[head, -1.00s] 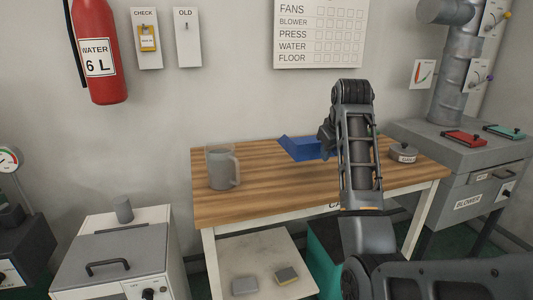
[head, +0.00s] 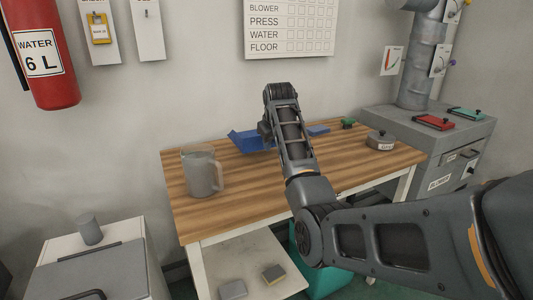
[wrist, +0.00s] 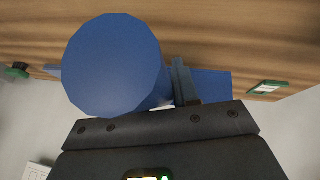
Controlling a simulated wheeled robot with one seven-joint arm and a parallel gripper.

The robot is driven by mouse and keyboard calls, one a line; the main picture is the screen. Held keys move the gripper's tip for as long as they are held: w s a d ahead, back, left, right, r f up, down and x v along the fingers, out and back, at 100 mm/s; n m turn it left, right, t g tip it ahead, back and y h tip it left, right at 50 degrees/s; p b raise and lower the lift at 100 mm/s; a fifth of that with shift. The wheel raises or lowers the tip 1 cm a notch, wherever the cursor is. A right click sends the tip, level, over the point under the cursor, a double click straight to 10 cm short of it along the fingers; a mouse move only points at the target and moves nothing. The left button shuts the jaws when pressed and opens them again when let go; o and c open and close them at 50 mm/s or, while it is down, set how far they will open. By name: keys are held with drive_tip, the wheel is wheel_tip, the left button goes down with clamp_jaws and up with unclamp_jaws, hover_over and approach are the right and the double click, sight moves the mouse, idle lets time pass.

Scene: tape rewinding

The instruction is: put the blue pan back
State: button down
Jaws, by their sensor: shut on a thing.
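The blue pan (head: 248,141) is at the back of the wooden table, just left of my gripper (head: 266,130). I cannot tell whether it rests on the wood or is held just above it. In the wrist view a large round blue end (wrist: 112,65) fills the left, with a flat blue part (wrist: 214,84) to the right behind a finger. My gripper (wrist: 175,90) is shut on the blue pan. My arm hides part of the grip in the head view.
A grey mug (head: 202,173) stands at the table's left. A blue flat piece (head: 318,130), a green knob (head: 347,123) and a grey round weight (head: 380,141) are to the right. Red (head: 434,122) and green (head: 465,114) plates lie on the blower box (head: 400,118).

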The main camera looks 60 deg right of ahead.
drive_tip(key=shift+w+d+f, duration=0.4)
drive_tip(key=shift+w+f, duration=0.2)
drive_tip(key=shift+w, duration=0.2)
drive_tip(key=shift+w+d+f, duration=0.1)
drive_tip(key=shift+f, duration=0.9)
drive_tip(key=shift+w+d+f, duration=0.1)
drive_tip(key=shift+f, duration=0.9)
drive_tip(key=shift+f, duration=0.15)
drive_tip(key=c, duration=0.8)
unclamp_jaws()
drive_tip(key=shift+f, duration=0.1)
drive_tip(key=shift+r, duration=0.25)
drive_tip(key=v, duration=1.2)
